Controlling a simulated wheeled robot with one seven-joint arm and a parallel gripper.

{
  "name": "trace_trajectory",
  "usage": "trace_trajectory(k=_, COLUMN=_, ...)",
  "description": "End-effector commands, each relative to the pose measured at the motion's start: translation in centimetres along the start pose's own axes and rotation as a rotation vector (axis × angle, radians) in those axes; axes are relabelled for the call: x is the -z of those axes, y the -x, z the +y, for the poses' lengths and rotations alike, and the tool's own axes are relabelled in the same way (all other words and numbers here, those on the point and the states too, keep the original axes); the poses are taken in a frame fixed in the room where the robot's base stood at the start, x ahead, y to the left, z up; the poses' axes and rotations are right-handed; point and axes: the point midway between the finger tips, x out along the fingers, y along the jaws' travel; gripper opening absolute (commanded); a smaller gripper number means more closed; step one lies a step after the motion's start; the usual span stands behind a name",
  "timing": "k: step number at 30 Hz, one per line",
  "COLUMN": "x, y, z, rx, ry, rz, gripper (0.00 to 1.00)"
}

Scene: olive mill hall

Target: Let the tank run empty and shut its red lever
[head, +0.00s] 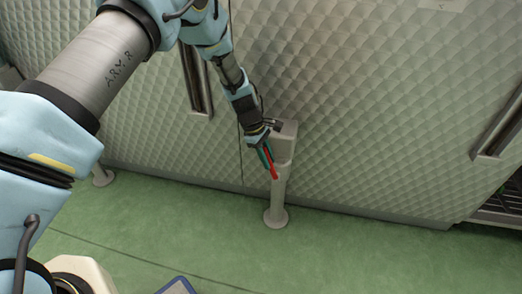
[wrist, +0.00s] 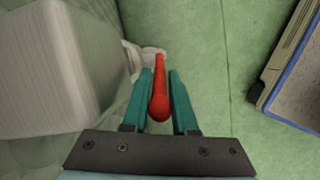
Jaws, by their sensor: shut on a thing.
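The red lever (wrist: 160,85) runs between the two green fingers of my gripper (wrist: 160,95) in the wrist view. In the head view the red lever (head: 273,169) points down beside a grey post, with my gripper (head: 265,158) at it. My gripper is shut on the lever. The lever's far end meets a pale fitting (wrist: 143,60) in the wrist view. The large quilted metal wall (head: 350,100) behind looks like the tank's side. No outflow or liquid shows, and the tank's level cannot be seen.
The grey post (head: 280,190) with a box head stands on a round foot on the green floor (head: 350,255). A blue-edged tray or mat (head: 178,286) lies at the bottom; its edge also shows at right in the wrist view (wrist: 295,75). Long handles (head: 500,125) stick out from the wall.

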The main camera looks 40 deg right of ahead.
Motion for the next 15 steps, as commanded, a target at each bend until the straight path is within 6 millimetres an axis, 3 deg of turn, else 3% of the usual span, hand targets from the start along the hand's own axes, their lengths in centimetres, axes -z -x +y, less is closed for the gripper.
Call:
trace_trajectory(k=4, x=-1.4, y=0.3, z=0.5, rx=0.028, ry=-0.008, rz=0.095, gripper=0.00)
trace_trajectory(k=15, x=-2.4, y=-0.2, z=0.9, rx=0.066, ry=-0.002, rz=0.223, gripper=0.00)
